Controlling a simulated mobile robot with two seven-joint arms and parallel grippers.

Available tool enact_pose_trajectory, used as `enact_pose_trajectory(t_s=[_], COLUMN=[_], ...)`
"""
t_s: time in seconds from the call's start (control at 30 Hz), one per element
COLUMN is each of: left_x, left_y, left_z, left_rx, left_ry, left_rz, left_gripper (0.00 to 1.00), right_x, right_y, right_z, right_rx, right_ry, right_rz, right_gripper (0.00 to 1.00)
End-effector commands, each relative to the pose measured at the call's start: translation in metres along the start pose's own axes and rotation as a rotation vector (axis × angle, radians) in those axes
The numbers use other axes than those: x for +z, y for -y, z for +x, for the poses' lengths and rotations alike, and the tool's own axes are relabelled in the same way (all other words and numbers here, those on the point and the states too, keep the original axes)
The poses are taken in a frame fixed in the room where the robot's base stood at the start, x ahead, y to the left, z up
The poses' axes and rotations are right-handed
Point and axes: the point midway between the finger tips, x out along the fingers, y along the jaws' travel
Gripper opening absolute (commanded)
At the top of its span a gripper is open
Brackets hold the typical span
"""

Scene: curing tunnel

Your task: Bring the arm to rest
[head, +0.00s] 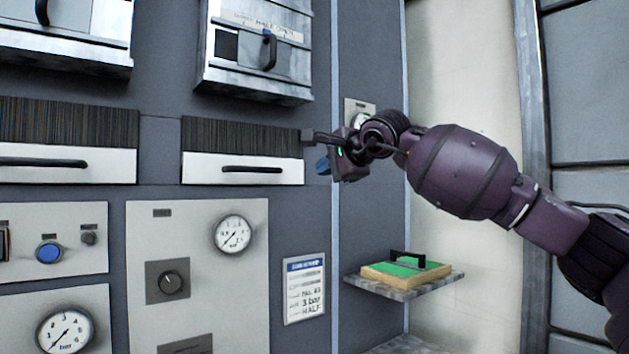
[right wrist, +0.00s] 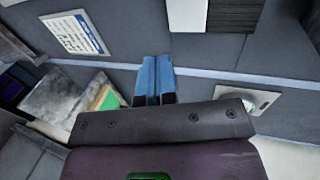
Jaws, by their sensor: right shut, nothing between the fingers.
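My right arm (head: 465,172) reaches in from the right edge of the head view, in front of the grey panel wall. Its gripper (head: 322,166) is by the right end of a white drawer front (head: 215,168); I cannot tell how far it stands off the wall. In the right wrist view the two blue fingers of the gripper (right wrist: 153,75) lie side by side, shut, with nothing between them. My left gripper is in neither view.
A small shelf (head: 448,284) below the gripper carries a green-topped block (head: 405,268) with a black handle. A printed notice (head: 304,288), a gauge (head: 234,234) and a knob (head: 169,283) are on the wall. A metal box (head: 255,75) juts out above.

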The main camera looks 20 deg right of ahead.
Motion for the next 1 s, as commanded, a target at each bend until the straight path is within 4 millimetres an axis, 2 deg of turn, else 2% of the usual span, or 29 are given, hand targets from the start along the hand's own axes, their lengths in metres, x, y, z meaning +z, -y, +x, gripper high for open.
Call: enact_pose_trajectory(t_s=[0.13, 0.37, 0.53, 0.67, 0.83, 0.9, 1.0], left_x=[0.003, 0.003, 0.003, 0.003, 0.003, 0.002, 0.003], left_y=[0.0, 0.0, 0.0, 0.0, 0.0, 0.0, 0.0], left_z=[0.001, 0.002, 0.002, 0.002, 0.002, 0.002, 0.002], left_rx=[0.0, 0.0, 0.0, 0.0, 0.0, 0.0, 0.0], left_ry=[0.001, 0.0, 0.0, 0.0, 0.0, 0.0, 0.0], left_rz=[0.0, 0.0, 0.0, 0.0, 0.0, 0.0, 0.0], left_gripper=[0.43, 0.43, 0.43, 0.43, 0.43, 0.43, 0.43], right_x=[0.0, 0.0, 0.009, 0.043, 0.101, 0.123, 0.147], right_y=[-0.001, 0.0, 0.009, 0.021, 0.046, 0.047, 0.038], right_z=[-0.011, -0.015, -0.015, -0.023, -0.049, -0.055, -0.057], right_rx=[0.002, 0.001, -0.048, -0.093, -0.111, -0.087, -0.02], right_ry=[0.0, 0.001, 0.057, 0.246, 0.546, 0.669, 0.835], right_rz=[0.001, 0.01, 0.135, 0.353, 0.643, 0.776, 0.995], right_gripper=[0.0, 0.0, 0.0, 0.0, 0.0, 0.0, 0.0])
